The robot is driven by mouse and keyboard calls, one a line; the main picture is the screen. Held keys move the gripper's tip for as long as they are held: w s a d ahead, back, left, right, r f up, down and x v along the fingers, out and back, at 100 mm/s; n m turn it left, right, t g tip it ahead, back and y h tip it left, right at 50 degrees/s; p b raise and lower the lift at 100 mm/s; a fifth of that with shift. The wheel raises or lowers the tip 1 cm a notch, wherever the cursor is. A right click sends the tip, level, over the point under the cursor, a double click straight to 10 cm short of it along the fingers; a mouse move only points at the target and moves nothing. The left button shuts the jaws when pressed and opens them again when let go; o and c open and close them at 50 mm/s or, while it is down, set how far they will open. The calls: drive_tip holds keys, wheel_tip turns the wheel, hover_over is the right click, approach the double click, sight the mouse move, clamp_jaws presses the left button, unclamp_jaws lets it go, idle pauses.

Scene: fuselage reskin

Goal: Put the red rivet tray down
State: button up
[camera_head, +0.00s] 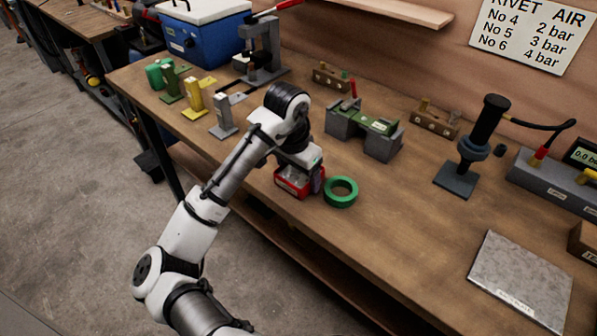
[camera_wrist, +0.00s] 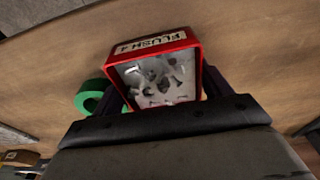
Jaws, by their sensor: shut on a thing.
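The red rivet tray (camera_head: 291,183) is at the front edge of the workbench in the head view, under the end of my arm. My gripper (camera_head: 300,178) is shut on it. In the wrist view the red tray (camera_wrist: 194,38) sits between the two dark fingers of my gripper (camera_wrist: 165,92). It holds loose silvery rivets and has a label reading "FLUSH 4". Whether its underside touches the bench top cannot be told.
A green tape roll (camera_head: 341,191) lies just right of the tray. Green, yellow and grey stands (camera_head: 194,103) are at the back left. A green-and-grey fixture (camera_head: 364,131) stands behind. A grey plate (camera_head: 521,281) lies at right. Bench top (camera_head: 400,210) between is clear.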

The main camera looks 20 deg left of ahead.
drive_tip(key=shift+f, duration=0.2)
drive_tip(key=o, duration=0.9)
drive_tip(key=shift+r, duration=0.1)
